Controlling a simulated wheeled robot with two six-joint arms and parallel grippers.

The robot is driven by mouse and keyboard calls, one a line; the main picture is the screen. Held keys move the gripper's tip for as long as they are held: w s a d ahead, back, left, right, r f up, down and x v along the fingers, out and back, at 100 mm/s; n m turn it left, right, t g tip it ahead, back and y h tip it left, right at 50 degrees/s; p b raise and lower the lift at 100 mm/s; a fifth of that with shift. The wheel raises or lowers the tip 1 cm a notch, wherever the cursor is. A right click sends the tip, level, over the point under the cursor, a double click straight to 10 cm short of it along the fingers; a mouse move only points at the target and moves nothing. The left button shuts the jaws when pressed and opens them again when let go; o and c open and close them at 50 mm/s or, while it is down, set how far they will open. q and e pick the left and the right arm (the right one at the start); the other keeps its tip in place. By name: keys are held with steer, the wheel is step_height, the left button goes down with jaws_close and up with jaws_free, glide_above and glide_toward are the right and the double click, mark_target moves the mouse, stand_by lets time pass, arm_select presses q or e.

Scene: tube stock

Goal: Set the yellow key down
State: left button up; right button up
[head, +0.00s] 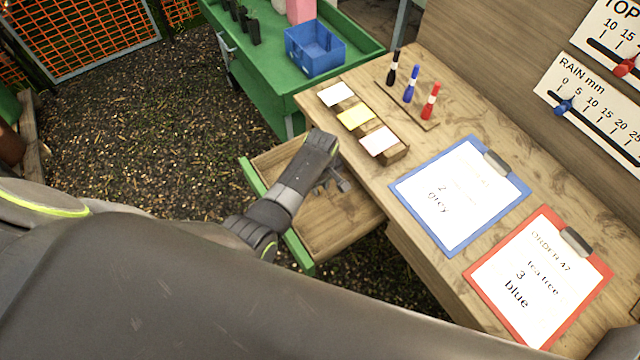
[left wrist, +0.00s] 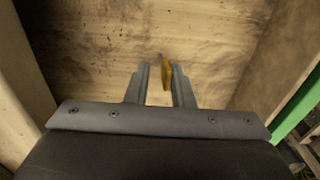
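The yellow key (left wrist: 167,76) shows in the left wrist view as a small yellow piece at the tip of the right-hand finger. It looks edge-on, and I cannot tell whether it touches that finger or the wood below. My left gripper (left wrist: 160,82) has its fingers apart, with bare wood visible between them. In the head view my left gripper (head: 335,182) is inside the open drawer (head: 335,222), low over its wooden floor. The key cannot be made out in the head view. My right gripper is not in view.
The drawer has a green front (head: 298,250) and sits below the wooden bench (head: 400,160). On the bench are card blocks (head: 357,115), three markers (head: 411,84), a blue clipboard (head: 460,195) and a red clipboard (head: 540,280). A green cart (head: 265,75) holds a blue bin (head: 314,48).

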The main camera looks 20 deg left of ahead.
arm_select(q)
steer(key=shift+o, duration=0.3)
steer(key=shift+r, duration=0.15)
step_height(320, 180, up, 12)
steer(key=shift+d, duration=0.15)
steer(key=shift+s, duration=0.1)
stand_by(0.6)
